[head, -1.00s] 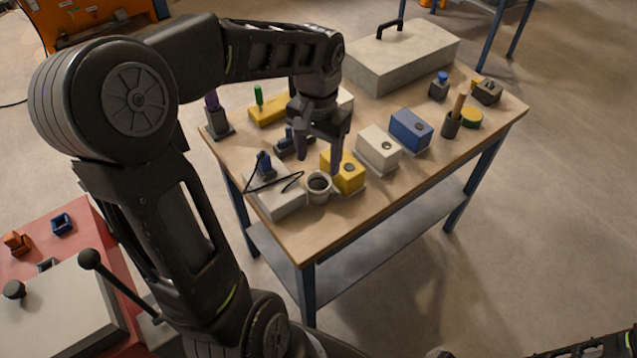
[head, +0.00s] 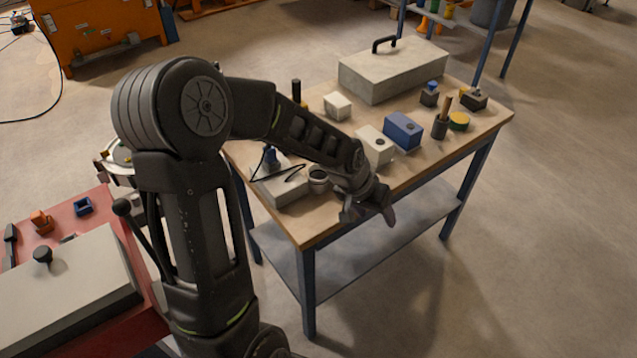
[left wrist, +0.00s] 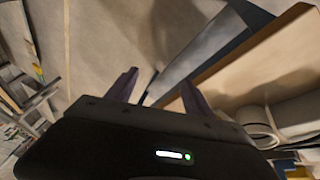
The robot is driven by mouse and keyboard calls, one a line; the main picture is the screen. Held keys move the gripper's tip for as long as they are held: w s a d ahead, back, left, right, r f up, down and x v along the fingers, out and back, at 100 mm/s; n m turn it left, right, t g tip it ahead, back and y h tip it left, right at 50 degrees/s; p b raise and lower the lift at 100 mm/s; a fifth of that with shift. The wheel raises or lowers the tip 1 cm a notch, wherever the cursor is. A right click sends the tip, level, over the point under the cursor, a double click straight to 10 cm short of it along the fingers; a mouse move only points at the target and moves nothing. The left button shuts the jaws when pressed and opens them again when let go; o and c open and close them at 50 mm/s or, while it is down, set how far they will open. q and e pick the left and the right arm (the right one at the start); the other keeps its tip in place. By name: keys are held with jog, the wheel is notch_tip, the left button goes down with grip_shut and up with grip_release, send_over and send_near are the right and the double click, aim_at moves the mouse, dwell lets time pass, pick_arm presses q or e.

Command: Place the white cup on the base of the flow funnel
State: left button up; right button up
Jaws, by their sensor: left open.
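The white cup (head: 319,183) stands on the wooden table near its front left edge, open end up. Its pale rim also shows at the right of the left wrist view (left wrist: 257,122). Directly left of it lies a pale flat base (head: 283,190) with a dark blue part and a thin black frame on it. This may be the flow funnel, but I cannot tell for sure. My left gripper (head: 372,212) is open and empty, right of the cup and out past the table's front edge. My left forearm passes behind and above the cup and hides part of the table.
A large grey case (head: 392,72) stands at the back. A dark holder (head: 440,128) stands farther right. The floor right of the table is clear.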

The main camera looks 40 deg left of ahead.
pick_arm(q)
jog(key=s+d+f+g+h, duration=0.1)
jog(key=s+d+f, duration=0.3)
jog(key=d+f, duration=0.3)
jog(key=s+d+f, duration=0.5)
jog(key=f, duration=0.3)
jog(key=s+d+f+g, duration=0.1)
jog(key=s+d+f, duration=0.1)
jog(key=s, duration=0.4)
jog(key=s+d+f+g, duration=0.1)
jog(key=s+d+f, duration=0.2)
jog(key=s+f, duration=0.2)
jog(key=shift+s+d+f+g+h, duration=0.15)
jog(key=shift+s+d+g+h, duration=0.2)
jog(key=shift+s, duration=0.5)
jog(key=shift+a, duration=0.1)
jog(key=shift+c, duration=0.5)
